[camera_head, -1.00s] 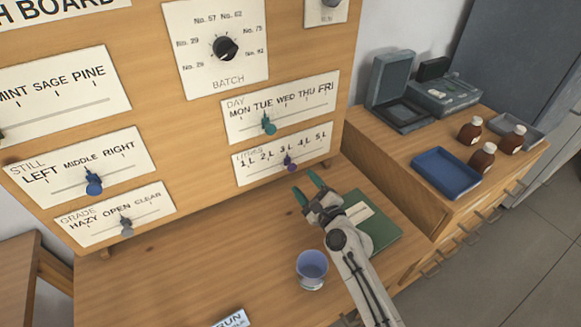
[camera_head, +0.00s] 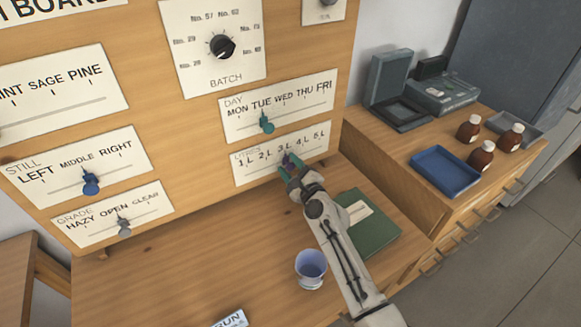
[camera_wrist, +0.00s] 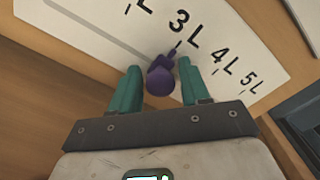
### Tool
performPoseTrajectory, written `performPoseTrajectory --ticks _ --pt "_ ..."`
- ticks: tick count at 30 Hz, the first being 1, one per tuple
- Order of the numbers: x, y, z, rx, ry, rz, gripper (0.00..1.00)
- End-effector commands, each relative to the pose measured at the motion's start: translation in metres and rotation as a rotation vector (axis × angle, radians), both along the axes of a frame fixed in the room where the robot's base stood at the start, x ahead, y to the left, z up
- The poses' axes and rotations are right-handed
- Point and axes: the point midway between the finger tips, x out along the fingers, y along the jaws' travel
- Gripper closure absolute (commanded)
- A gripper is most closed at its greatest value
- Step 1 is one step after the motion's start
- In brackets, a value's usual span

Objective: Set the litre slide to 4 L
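The litre slide is a purple knob (camera_wrist: 160,80) on the white LITRES plate (camera_wrist: 85,20), low on the wooden board. In the wrist view its pointer is at the 3 L mark, with 4 L and 5 L farther right. My gripper (camera_wrist: 158,84) is open, with one green finger on each side of the knob and a visible gap to each. In the head view my gripper (camera_head: 291,164) is at the LITRES plate (camera_head: 253,170), and its fingers partly hide the knob.
The DAY slide (camera_head: 266,123) sits just above. A cabinet with brown bottles (camera_head: 481,156) and a blue tray (camera_head: 445,171) stands to the right.

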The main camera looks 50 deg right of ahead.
Motion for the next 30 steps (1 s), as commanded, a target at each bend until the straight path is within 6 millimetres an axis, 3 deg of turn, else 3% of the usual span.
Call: performPoseTrajectory --ticks 2,14,23,30 --pt "0.0 0.0 0.0 0.0 0.0 0.0 0.62" --pt "0.0 0.0 -0.001 0.0 0.001 0.0 1.0" --pt "-0.002 -0.005 -0.003 -0.001 0.002 -0.001 1.0" --pt "-0.013 -0.043 -0.005 0.0 -0.001 -0.005 1.0"
